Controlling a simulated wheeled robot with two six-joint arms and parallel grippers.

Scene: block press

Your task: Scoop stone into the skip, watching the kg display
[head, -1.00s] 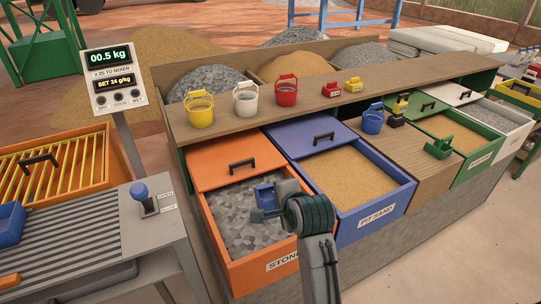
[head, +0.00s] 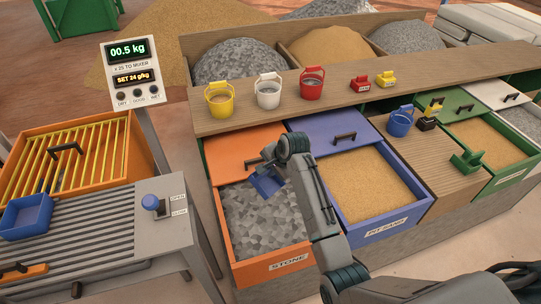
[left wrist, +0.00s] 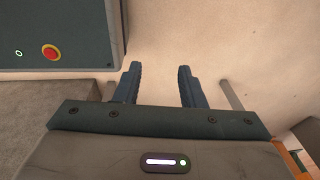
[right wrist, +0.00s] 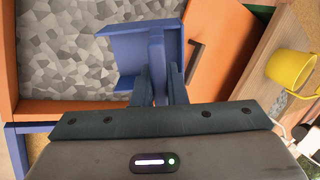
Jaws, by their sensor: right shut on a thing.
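My right gripper (head: 272,172) is shut on the blue scoop (head: 263,184) at the back right of the open orange stone bin (head: 225,245). In the right wrist view the scoop (right wrist: 128,48) lies between the fingers (right wrist: 158,85), over grey stone (right wrist: 70,55); I cannot tell whether it holds any. The kg display (head: 127,50) reads 00.5 kg, with SET 24 g/kg below. A blue open box, likely the skip (head: 40,222), stands on the roller table at left. My left gripper (left wrist: 157,85) is open and empty above bare floor in its wrist view.
A lever box (head: 152,203) marked OPEN and CLOSE sits at the table's right end. Yellow (head: 220,103), white and red buckets stand on the shelf behind the bins. The blue pit sand bin (head: 365,190) adjoins the stone bin at right.

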